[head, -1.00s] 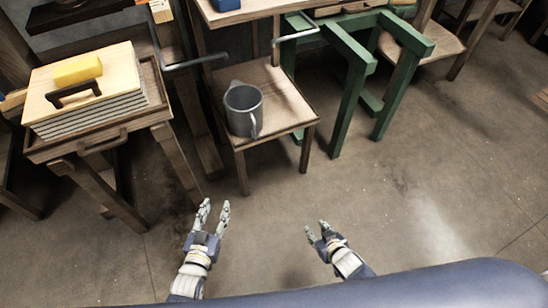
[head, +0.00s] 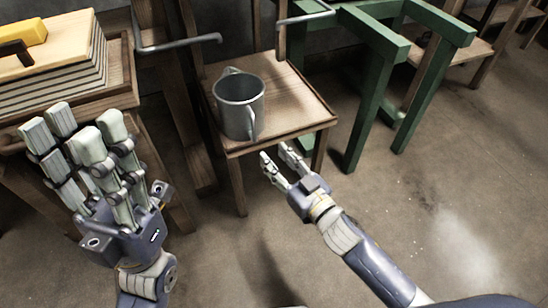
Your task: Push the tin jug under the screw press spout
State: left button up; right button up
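The tin jug (head: 238,103) is grey and stands upright on a low wooden stool (head: 296,103), near its front left part. Its handle faces the front right and its lip points to the back. My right gripper (head: 274,160) is open and empty, just in front of the stool and below and right of the jug, apart from it. My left gripper (head: 85,130) is open and empty, raised at the left in front of the wooden table. The screw press spout cannot be made out for certain.
A stack of layered boards (head: 62,60) with a yellow block (head: 22,34) lies on the wooden table at the left. Grey metal bars (head: 180,44) stick out above the stool. A green trestle (head: 375,90) stands to the right. The floor (head: 400,220) at the front right is clear.

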aim_at(256, 136)
jog(key=b+x, duration=0.3)
jog(key=x, duration=0.7)
jog(key=shift+w+a, duration=0.15)
jog(key=shift+w, duration=0.15)
